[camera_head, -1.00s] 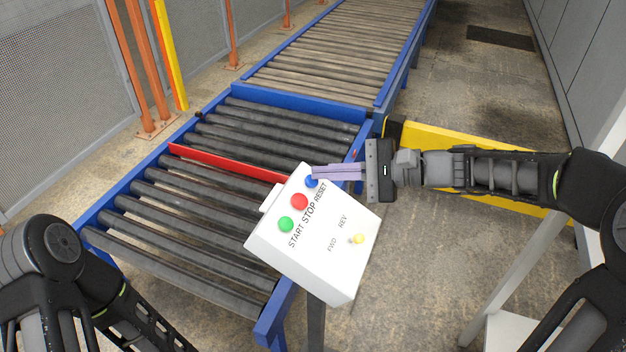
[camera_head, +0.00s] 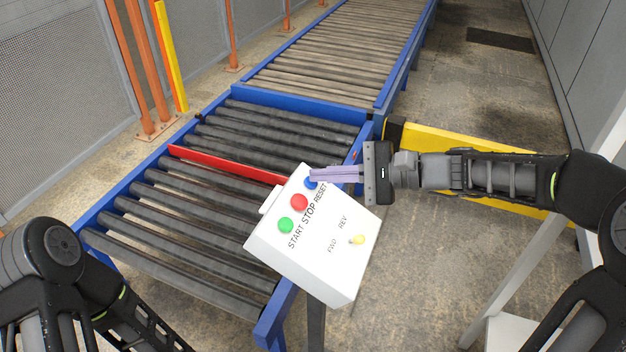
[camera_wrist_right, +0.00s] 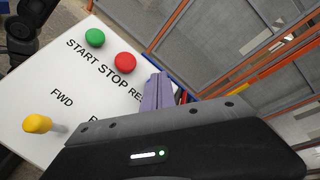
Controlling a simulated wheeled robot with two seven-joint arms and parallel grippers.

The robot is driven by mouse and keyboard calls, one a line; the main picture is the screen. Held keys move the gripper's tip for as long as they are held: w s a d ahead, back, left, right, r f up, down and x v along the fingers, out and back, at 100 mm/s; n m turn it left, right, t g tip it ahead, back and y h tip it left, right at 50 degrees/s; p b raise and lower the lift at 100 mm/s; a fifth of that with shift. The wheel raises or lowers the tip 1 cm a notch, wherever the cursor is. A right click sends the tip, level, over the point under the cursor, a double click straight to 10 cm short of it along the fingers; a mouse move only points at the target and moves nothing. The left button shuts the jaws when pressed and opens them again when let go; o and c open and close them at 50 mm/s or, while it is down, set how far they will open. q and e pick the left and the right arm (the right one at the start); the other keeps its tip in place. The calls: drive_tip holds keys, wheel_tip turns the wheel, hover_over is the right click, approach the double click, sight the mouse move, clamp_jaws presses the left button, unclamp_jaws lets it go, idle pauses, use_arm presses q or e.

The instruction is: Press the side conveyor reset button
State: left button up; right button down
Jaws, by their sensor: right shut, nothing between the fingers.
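The white control box (camera_head: 318,262) stands on a post beside the roller conveyor. It carries a green START button (camera_head: 285,225), a red STOP button (camera_head: 299,202) and a blue RESET button (camera_head: 311,183). My right gripper (camera_head: 313,174) is shut and empty, its fingertips at the blue button's upper edge; I cannot tell whether they touch it. In the right wrist view the closed fingers (camera_wrist_right: 157,92) hide the blue button and part of the RESET label. My left arm shows at the lower left, but its gripper is out of the picture.
A yellow switch knob (camera_head: 359,239) sits on the box by FWD and REV. The blue-framed conveyor (camera_head: 262,331) with dark rollers runs behind and left of the box. A red bar (camera_head: 225,163) crosses the rollers. A yellow barrier (camera_head: 430,138) stands behind my right arm.

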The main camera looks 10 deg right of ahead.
idle(0.5)
drive_tip(key=shift+s+d+r+p, duration=0.2)
drive_tip(key=shift+d+r+p, duration=0.1)
drive_tip(key=shift+r+p, duration=0.35)
drive_tip(key=shift+r, duration=0.1)
drive_tip(key=r+p, duration=0.1)
drive_tip(key=s+d+r+p, duration=0.1)
drive_tip(key=d+r+p, duration=0.1)
drive_tip(key=r, duration=0.1)
drive_tip(key=shift+s+r, duration=0.1)
drive_tip(key=shift+s, duration=0.1)
drive_tip(key=shift+d, duration=0.1)
idle(0.8)
